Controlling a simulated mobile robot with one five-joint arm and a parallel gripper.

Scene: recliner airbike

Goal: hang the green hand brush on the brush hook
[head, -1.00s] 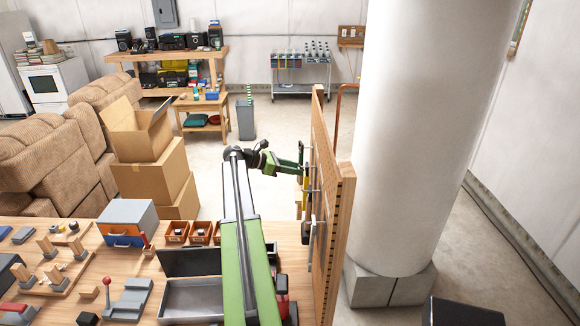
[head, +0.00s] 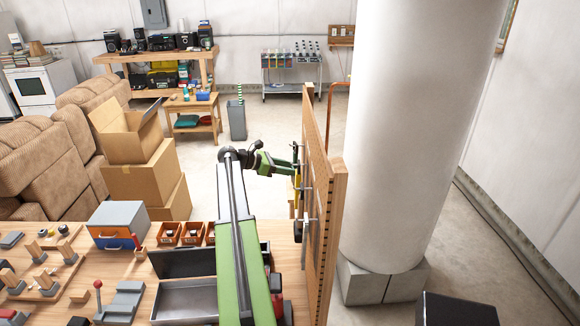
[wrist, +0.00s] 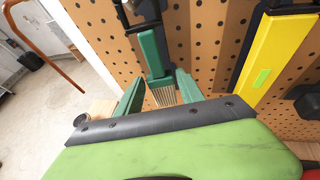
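The green hand brush (wrist: 153,52) is upright against the pegboard in the wrist view, with its pale bristles (wrist: 163,96) at the lower end. A black hook (wrist: 127,24) crosses near its dark top end. I cannot tell whether the top is seated on it. My gripper (wrist: 161,76) has one green finger on each side of the brush's lower part, with narrow gaps showing. It looks open around the brush. In the head view my gripper (head: 287,166) is close to the pegboard's left face, and the brush is hard to make out there.
The pegboard (head: 325,190) stands edge-on at the bench's right end. A yellow tool (wrist: 270,58) hangs right of the brush. A white column (head: 410,140) stands behind the board. A grey tray (head: 186,300), a drawer box (head: 118,222) and small bins occupy the bench (head: 75,308).

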